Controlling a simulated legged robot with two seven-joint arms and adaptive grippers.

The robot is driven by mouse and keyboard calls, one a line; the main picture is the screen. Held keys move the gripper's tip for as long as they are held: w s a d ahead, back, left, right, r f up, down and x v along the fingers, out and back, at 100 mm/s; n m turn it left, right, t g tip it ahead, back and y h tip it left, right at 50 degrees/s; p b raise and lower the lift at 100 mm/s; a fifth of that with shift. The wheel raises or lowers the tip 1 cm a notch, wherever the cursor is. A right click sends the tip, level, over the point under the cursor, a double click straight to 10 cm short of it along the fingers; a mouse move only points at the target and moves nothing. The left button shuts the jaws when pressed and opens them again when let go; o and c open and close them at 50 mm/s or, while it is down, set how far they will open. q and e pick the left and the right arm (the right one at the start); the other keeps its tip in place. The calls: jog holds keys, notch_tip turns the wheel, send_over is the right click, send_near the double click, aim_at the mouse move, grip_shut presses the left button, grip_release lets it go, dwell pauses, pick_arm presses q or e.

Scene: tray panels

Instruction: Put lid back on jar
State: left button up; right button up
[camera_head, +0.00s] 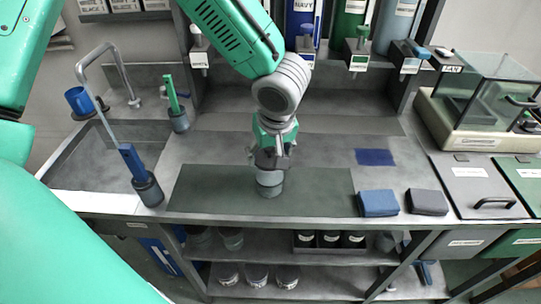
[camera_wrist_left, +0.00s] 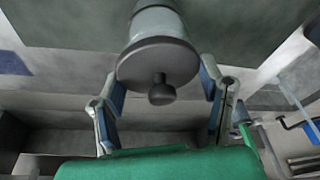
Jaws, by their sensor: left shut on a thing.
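The jar (camera_head: 270,181) is a light grey cylinder standing on the dark green mat of the counter; part of it also shows in the left wrist view (camera_wrist_left: 156,22). The lid (camera_wrist_left: 158,56) is a dark grey disc with a round knob that points toward the wrist camera. My left gripper (camera_head: 270,156) is directly above the jar, with its fingers on either side of the lid, shut on it. In the left wrist view the lid lines up with the jar mouth; I cannot tell whether a small gap remains. My right gripper is not in view.
A glass-topped case (camera_head: 485,95) stands at the right.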

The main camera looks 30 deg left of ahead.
pick_arm(q)
notch_tip(320, 180, up, 9)
jog(key=shift+f, duration=0.2)
jog(key=shift+f+y, duration=0.7)
jog(key=shift+f+t+y+b, duration=0.3)
jog(key=shift+f+b, duration=0.1)
jog(key=shift+f, duration=0.05)
jog(key=shift+f+b, duration=0.65)
jog(key=shift+f, duration=0.45)
notch_tip(320, 180, down, 3)
jog(key=shift+a+f+b, duration=0.15)
jog(key=shift+b, duration=1.1)
jog(key=shift+d+f+b, duration=0.2)
jog(key=shift+f+b, duration=0.15)
jog(key=shift+b, duration=0.15)
jog(key=shift+a, duration=0.1)
jog(key=shift+r+b, duration=0.1)
jog(key=shift+b, duration=0.4)
jog(key=shift+f+b, duration=0.2)
jog(key=shift+b, duration=0.35)
